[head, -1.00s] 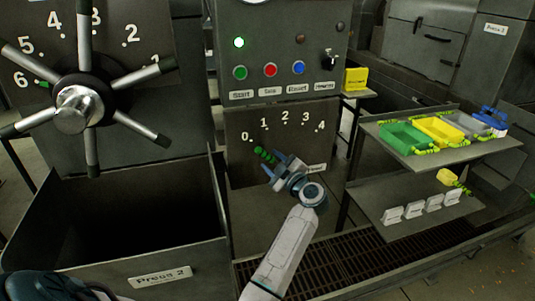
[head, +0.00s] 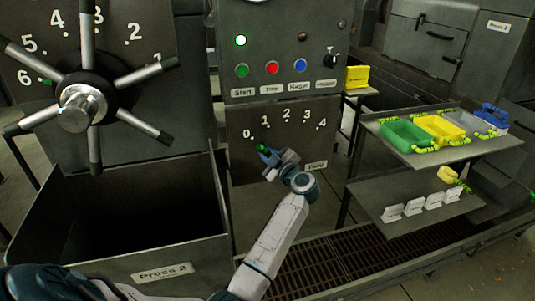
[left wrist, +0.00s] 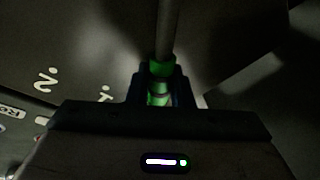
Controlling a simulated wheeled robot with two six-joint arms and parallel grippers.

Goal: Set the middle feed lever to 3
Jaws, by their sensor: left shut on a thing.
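The feed lever (head: 262,149) of the middle press has a green grip and sits in front of a dark panel (head: 237,170) with a dial marked 0 to 4. The lever points toward the low end of the scale, near 0 to 1. My left gripper (head: 271,160) is at the lever's end. In the left wrist view its fingers are shut around the green grip (left wrist: 159,68), with the grey rod running up beyond it. The lever's pivot is hard to make out in the head view. My right gripper is not in view.
A large spoked wheel (head: 82,106) with a 1 to 6 scale is at the left, above an open bin (head: 165,248) labelled Press 2. A control panel (head: 285,50) with buttons is above the lever. Shelves (head: 405,205) with coloured trays stand right.

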